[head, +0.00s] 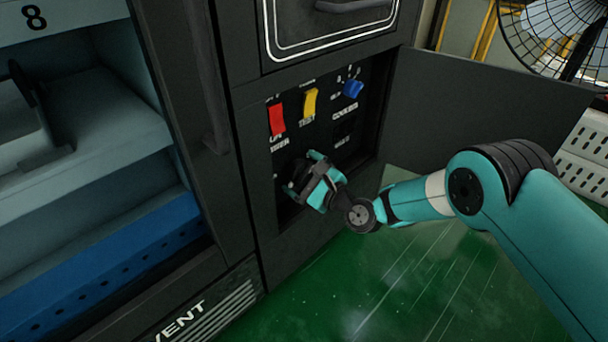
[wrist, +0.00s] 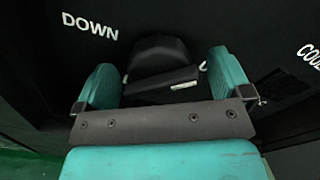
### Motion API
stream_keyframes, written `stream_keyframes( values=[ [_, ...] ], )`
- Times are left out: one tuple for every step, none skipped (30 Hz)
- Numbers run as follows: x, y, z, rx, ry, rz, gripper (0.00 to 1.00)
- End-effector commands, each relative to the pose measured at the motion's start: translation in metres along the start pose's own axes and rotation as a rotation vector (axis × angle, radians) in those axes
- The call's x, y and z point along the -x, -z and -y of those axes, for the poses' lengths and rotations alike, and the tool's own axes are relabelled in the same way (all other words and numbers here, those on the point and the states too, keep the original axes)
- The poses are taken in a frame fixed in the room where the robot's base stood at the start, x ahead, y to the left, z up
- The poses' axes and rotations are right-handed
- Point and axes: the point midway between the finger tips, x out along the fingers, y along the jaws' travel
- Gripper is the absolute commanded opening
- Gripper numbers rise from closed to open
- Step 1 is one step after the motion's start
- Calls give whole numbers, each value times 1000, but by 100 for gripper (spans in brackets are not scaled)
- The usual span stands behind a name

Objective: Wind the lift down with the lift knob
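The lift knob (wrist: 160,55) is a dark, rounded knob in the wrist view, on the black panel beside the white word DOWN. A black block with a small white mark shows in front of its round part. My gripper (wrist: 163,85) has its two teal fingers spread wide, one on each side of the knob, with what look like narrow gaps; contact is not clear. In the head view my gripper (head: 308,182) is at the lower left of the control panel (head: 345,135) and covers the knob there.
Above my gripper are a red switch (head: 277,119), a yellow switch (head: 309,103) and a blue knob (head: 353,89). An open dark door (head: 480,100) stands right of the panel. A drawer handle (head: 345,5) is above. Green floor (head: 400,290) lies clear below.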

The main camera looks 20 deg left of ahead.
Motion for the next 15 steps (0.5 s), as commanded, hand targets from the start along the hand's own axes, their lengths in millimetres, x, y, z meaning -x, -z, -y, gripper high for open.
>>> stream_keyframes(
  values=[
    [0, 0, 0, 0, 0, 0, 84],
    [0, 0, 0, 0, 0, 0, 77],
    [0, 0, 0, 0, 0, 0, 68],
    [0, 0, 0, 0, 0, 0, 61],
    [0, 0, 0, 0, 0, 0, 54],
    [0, 0, 0, 0, 0, -1, 52],
    [0, 0, 0, 0, 0, -1, 52],
    [0, 0, 0, 0, 0, -1, 52],
    [0, 0, 0, 0, 0, -1, 52],
    [1, 0, 0, 2, 0, -1, 52],
    [1, 0, 0, 4, 0, -1, 52],
    [1, 1, 0, 9, 0, -1, 52],
    [1, 1, 0, 14, 0, -1, 52],
    [1, 1, 0, 20, 0, -1, 52],
    [1, 1, 0, 32, 0, -1, 52]
  ],
)
